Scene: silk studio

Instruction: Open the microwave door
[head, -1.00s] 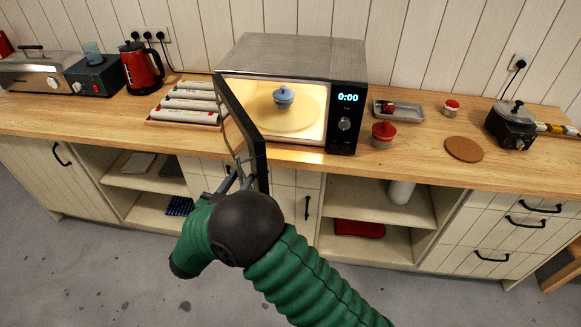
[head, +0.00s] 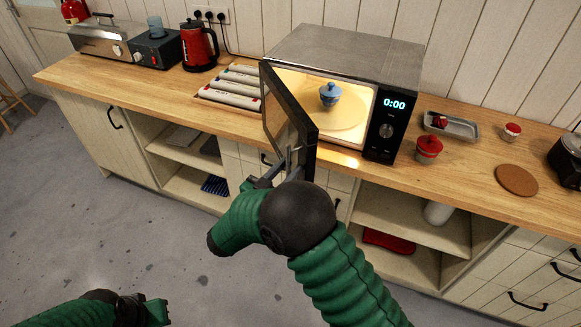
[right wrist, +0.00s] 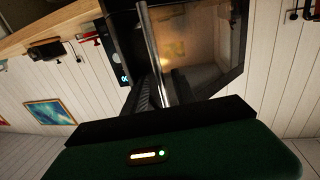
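The microwave (head: 345,55) stands on the counter, its door (head: 288,110) swung wide open toward me and the lit inside showing. A blue lidded pot (head: 330,94) sits on the turntable inside. My right gripper (head: 281,173) is at the metal handle (head: 289,158) on the door's outer face, near the lower free edge. In the right wrist view the bar handle (right wrist: 152,45) runs down to a dark finger; I cannot tell whether the fingers are closed on it. My left gripper (head: 150,311) is at the bottom left, away from the counter, its opening unclear.
A row of white rolls (head: 234,87) lies left of the microwave, with a red kettle (head: 199,46) beyond. A red lidded pot (head: 428,149), a metal tray (head: 463,128) and a cork mat (head: 516,180) are on the right. The floor before the counter is clear.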

